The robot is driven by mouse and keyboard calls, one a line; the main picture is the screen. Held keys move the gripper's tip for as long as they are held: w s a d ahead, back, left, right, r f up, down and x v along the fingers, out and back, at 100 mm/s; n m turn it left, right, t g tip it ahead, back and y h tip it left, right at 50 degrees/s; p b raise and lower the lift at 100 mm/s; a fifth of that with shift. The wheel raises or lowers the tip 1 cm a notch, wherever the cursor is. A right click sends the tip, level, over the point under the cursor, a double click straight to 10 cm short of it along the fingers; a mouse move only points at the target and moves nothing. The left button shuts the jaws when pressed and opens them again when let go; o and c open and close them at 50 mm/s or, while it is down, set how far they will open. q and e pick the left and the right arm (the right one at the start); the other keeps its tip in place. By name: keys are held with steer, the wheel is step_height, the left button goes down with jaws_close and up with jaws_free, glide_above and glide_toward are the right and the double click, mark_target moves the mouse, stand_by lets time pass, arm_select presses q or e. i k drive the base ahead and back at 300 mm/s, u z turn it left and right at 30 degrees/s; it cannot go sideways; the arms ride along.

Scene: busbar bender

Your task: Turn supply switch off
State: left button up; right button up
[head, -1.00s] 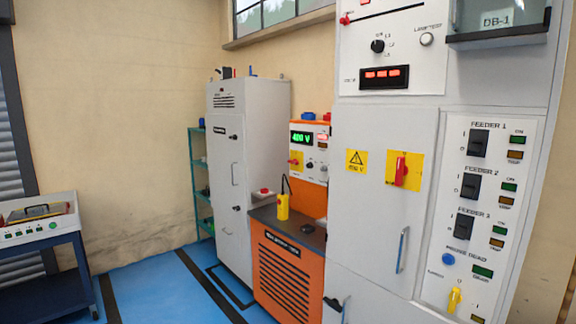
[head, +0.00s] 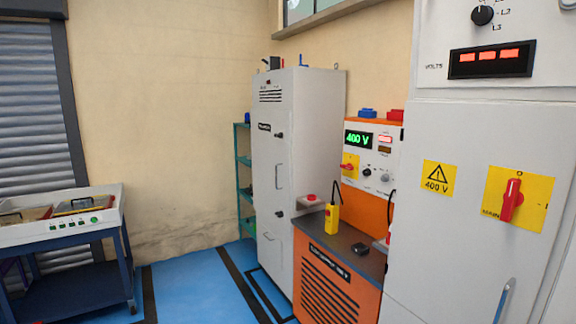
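A red rotary handle on a yellow plate (head: 350,166) sits on the panel of the orange bench unit. Its label is too small to read. The green display (head: 359,139) above it reads 400 V. A larger red rotary switch (head: 511,201) on a yellow plate, with lettering like MAIN, is on the grey cabinet at the right. Its handle stands about upright, slightly tilted. I cannot tell which of the two is the supply switch. Neither of my grippers is in view.
A tall grey cabinet (head: 297,180) stands left of the orange bench (head: 325,285). A yellow pendant (head: 332,217) stands on the bench top. A blue trolley (head: 75,285) is at the left. Blue floor (head: 190,285) is clear between trolley and cabinets.

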mark_target(348, 167)
steer(key=u, duration=0.3)
steer(key=i, duration=1.85)
steer(key=z, duration=1.15)
steer(key=i, duration=0.6)
steer(key=z, duration=0.45)
